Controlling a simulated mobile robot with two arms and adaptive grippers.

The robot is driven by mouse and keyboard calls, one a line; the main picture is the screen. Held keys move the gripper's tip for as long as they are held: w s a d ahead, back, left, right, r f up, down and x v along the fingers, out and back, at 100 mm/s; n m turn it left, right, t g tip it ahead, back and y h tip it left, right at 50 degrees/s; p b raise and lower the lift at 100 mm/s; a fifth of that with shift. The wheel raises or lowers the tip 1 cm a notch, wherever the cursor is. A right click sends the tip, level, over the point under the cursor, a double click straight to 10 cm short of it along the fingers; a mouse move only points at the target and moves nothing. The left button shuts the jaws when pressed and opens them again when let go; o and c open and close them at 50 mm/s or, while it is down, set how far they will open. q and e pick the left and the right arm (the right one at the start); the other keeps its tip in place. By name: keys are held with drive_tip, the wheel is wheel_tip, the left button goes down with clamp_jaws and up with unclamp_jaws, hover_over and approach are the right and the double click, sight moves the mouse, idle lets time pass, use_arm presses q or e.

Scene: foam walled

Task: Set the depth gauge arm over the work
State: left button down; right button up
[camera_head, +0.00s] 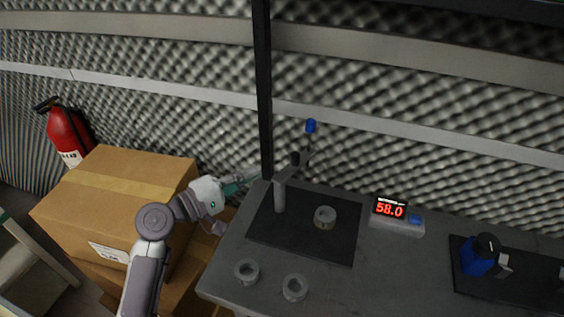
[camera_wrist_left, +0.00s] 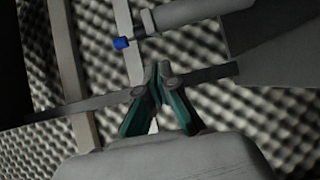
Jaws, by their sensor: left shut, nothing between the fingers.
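The depth gauge stands on a dark mat (camera_head: 265,232) on the grey bench. Its grey post (camera_head: 280,197) is upright, and its arm (camera_head: 288,170) points toward the back wall, with a blue knob (camera_head: 311,126) at the far end. A grey ring-shaped workpiece (camera_head: 324,216) sits on the mat, apart from the arm. My left gripper (camera_head: 256,175) is left of the post, near the bench's back left corner. In the left wrist view, its teal fingers (camera_wrist_left: 160,78) are shut and empty; the post (camera_wrist_left: 195,14) and blue knob (camera_wrist_left: 121,43) show beyond them. My right gripper is not in view.
Two loose rings (camera_head: 294,287) lie at the bench front. A red display (camera_head: 389,209) reads 58.0. A blue object (camera_head: 478,257) stands on another dark mat at right. A black upright (camera_head: 264,90) rises behind the gauge. Cardboard boxes (camera_head: 118,200) and a fire extinguisher (camera_head: 67,133) are at left.

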sight(295, 161)
use_arm(q)
drive_tip(key=shift+d, duration=0.1)
drive_tip(key=shift+d+r, duration=0.1)
drive_tip(key=p+x, duration=0.2)
drive_tip(key=x, duration=0.7)
drive_tip(key=shift+w+d, duration=0.3)
